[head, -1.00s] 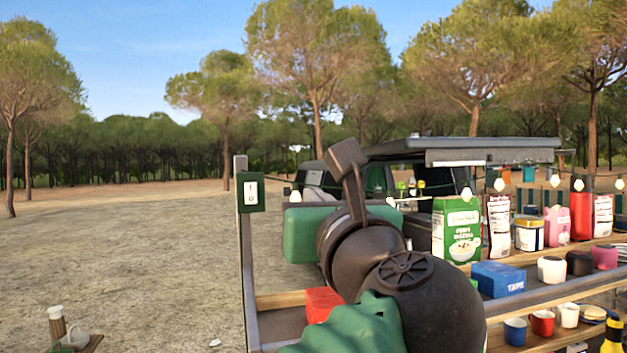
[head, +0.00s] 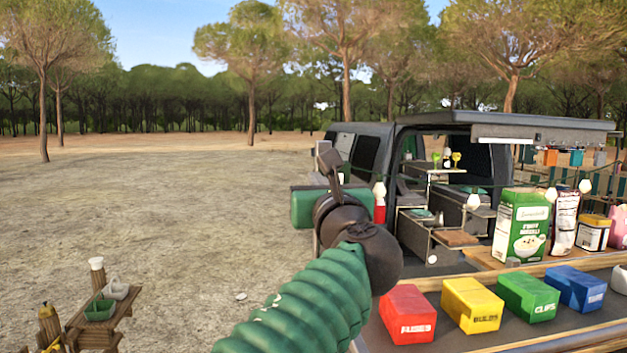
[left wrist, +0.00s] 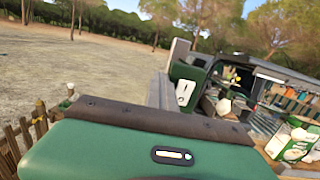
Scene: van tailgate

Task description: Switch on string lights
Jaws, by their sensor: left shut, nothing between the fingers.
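The switch box shows in the left wrist view as a green box with a white rocker (left wrist: 185,92) on a grey post, just beyond my gripper's dark front edge. In the head view my left gripper (head: 330,168) hides the switch; only the grey post's top (head: 323,148) shows behind it. My left gripper is shut and empty, raised in front of the post. Whether it touches the rocker cannot be told. Pale bulbs of the string lights (head: 473,202) hang along a wire across the van's rear; whether they are lit is unclear. My right gripper is out of view.
Red (head: 408,314), yellow (head: 472,305), green (head: 527,297) and blue (head: 575,288) boxes stand on the counter at right. A green carton (head: 520,228) stands behind them. A small wooden table (head: 98,318) is at lower left. Open ground lies left.

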